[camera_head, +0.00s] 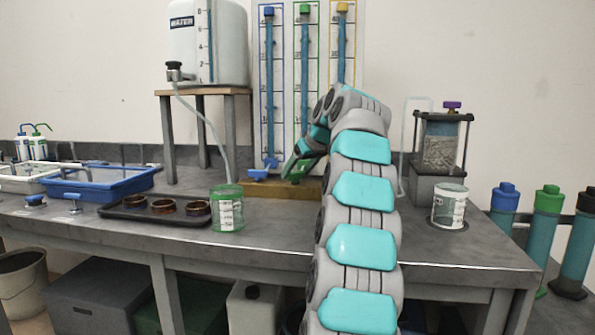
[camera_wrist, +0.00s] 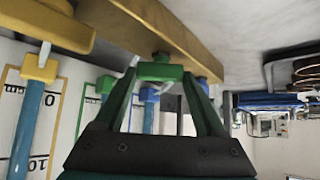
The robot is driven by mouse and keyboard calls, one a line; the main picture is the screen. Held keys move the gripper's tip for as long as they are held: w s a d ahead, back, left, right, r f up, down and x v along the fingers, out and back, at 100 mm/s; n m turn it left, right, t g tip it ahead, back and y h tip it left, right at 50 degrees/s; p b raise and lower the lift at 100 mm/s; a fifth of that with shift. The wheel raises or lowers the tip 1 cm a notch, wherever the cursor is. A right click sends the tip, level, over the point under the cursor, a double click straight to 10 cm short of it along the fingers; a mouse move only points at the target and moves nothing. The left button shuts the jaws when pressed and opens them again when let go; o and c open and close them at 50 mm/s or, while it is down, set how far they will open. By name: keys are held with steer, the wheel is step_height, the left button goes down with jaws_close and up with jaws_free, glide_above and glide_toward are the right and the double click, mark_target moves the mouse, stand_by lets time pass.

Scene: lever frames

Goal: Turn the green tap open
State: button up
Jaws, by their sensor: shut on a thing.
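The green tap (camera_wrist: 160,72) sits on a wooden rail (camera_wrist: 160,33), between my two fingertips in the wrist view. My gripper (camera_wrist: 163,80) is shut on its green handle, one finger on each side. In the head view the green tap (camera_head: 297,169) shows low on the wall board, below the green-capped tube (camera_head: 304,80). My arm covers part of it, and the fingertips are hard to make out there. The handle's exact turn angle is hard to tell.
The blue tap (camera_head: 261,171) is close on the left. The yellow tap (camera_wrist: 40,68) is close by in the wrist view. A green cup (camera_head: 227,208), a dark tray (camera_head: 155,222) with rings and a white jar (camera_head: 449,206) stand on the bench.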

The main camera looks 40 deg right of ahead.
steer(key=shift+d+n+y, duration=0.1)
steer(key=shift+n+y, duration=0.6)
steer(key=shift+n, duration=0.3)
stand_by(0.8)
steer(key=shift+f, duration=0.1)
steer(key=o, duration=1.3)
steer(key=shift+s, duration=0.1)
